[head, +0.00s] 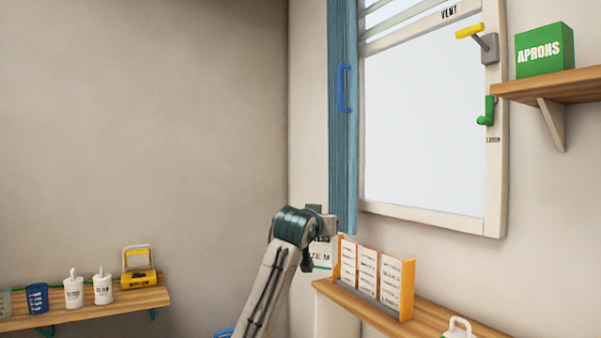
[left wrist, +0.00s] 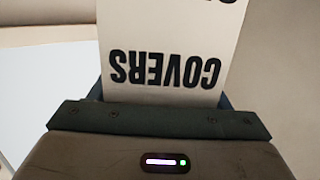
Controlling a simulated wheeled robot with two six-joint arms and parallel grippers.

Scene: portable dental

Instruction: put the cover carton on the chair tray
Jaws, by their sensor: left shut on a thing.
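The cover carton (left wrist: 165,35) is a white box with the word COVERS printed in black, upside down in the left wrist view. My left gripper (left wrist: 160,100) is shut on it; dark finger edges show at both sides of the carton's near end. In the head view my arm rises from the bottom centre, and its wrist and gripper (head: 318,240) are near the wall, left of the shelf with the card rack. The carton cannot be told apart clearly there. The chair tray is not in view. My right gripper is not in view.
A wooden shelf (head: 440,322) with an orange card rack (head: 375,278) lies right of my arm. A window (head: 425,120) with a blue-green curtain (head: 342,120) is above. A left shelf (head: 90,307) holds cups and bottles. A green aprons box (head: 545,50) sits on an upper shelf.

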